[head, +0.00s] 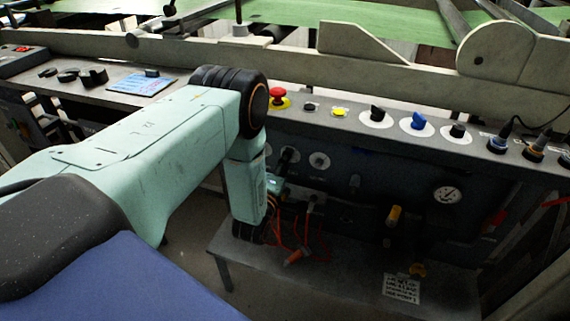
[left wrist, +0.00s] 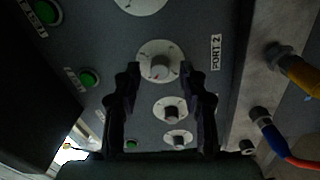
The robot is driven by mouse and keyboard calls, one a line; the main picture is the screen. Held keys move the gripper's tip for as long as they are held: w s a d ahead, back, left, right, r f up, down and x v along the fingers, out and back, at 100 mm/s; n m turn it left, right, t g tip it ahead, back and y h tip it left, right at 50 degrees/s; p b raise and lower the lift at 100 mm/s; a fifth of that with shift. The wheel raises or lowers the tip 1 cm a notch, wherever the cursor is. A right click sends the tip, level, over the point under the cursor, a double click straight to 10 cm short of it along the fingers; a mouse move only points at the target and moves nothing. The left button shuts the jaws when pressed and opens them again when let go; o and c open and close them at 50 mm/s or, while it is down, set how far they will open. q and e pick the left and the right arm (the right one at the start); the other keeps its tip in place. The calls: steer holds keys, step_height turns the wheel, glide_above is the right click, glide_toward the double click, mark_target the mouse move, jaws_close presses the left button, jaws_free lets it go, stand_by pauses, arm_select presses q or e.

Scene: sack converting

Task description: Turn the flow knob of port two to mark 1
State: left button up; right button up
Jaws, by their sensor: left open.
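In the left wrist view a round white dial with a grey knob (left wrist: 160,67) lies beside the "PORT 2" label (left wrist: 215,52). A small red mark shows at the knob's lower left. My left gripper (left wrist: 160,80) is open, with one dark finger to each side of this knob and a gap on both sides. I cannot tell how far the fingertips are from the panel. Two smaller dials with knobs (left wrist: 170,110) (left wrist: 178,138) lie below it, between the fingers. In the head view my left arm reaches down before the panel and hides most of the gripper. My right gripper is not in view.
Green buttons (left wrist: 88,78) line the left of the wrist view; hose fittings (left wrist: 268,128) stick out at the right. In the head view, a red mushroom button (head: 279,94) and a blue knob (head: 418,122) stand on the console ledge, and orange cables (head: 290,228) hang near my gripper.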

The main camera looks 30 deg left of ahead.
arm_select(q)
steer(key=shift+s, duration=0.1)
steer(key=v, duration=1.1)
steer(key=shift+s, duration=0.4)
steer(key=shift+d, duration=0.1)
